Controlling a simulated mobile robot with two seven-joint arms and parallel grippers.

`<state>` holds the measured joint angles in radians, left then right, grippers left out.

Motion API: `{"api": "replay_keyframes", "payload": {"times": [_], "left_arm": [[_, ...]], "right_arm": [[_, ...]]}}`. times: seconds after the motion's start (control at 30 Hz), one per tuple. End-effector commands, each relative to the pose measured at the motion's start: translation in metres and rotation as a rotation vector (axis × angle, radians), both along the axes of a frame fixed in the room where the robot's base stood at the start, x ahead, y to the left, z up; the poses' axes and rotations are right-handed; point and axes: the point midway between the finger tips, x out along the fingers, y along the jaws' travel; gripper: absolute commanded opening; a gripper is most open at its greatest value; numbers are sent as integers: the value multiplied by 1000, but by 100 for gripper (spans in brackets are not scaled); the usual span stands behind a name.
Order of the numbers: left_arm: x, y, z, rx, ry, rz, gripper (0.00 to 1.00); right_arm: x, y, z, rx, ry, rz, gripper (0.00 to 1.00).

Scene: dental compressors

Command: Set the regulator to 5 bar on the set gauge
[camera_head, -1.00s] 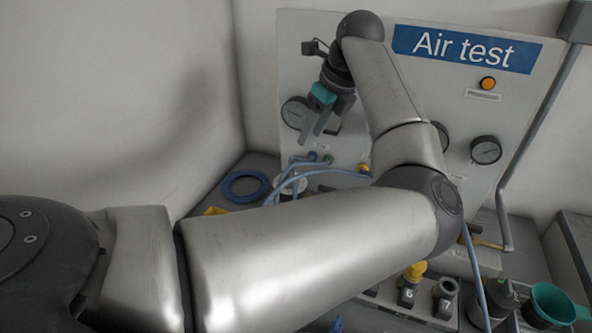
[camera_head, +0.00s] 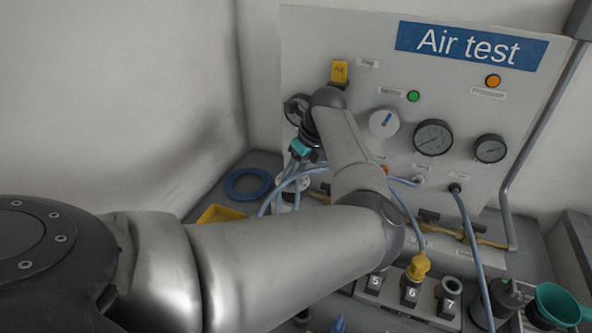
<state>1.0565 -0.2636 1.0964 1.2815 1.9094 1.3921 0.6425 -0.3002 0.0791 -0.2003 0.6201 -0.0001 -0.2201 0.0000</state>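The "Air test" panel (camera_head: 345,40) stands upright at the back. A white round knob with a blue pointer mark (camera_head: 384,123) sits in its middle. A larger gauge (camera_head: 433,138) and a smaller gauge (camera_head: 490,149) are to its right. Another round gauge (camera_head: 295,109) at the left is partly hidden by my wrist. I cannot read the needles or small labels, nor tell which is the set gauge. My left gripper (camera_head: 294,172), with a teal part, points down in front of the panel's lower left, among blue hoses. Its fingers are too small and covered to judge. My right gripper is out of view.
A yellow tag (camera_head: 340,72), a green light (camera_head: 413,96) and an orange light (camera_head: 493,81) are on the panel. Below are a numbered block (camera_head: 435,306), a teal funnel (camera_head: 556,304), a blue ring (camera_head: 246,184) and a yellow tray (camera_head: 221,214). My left arm crosses the foreground.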

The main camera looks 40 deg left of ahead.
Motion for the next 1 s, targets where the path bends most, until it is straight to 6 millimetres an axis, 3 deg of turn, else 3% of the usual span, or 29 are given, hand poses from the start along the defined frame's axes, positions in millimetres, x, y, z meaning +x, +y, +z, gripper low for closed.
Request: {"api": "replay_keyframes", "payload": {"times": [0.3, 0.7, 1.0], "left_arm": [[0, 1, -2, 1, 0, 0, 44], [0, 1, -1, 1, 0, 0, 0], [0, 1, -1, 1, 0, 0, 0]], "right_arm": [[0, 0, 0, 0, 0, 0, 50], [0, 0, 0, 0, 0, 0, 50], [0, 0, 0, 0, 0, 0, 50]]}}
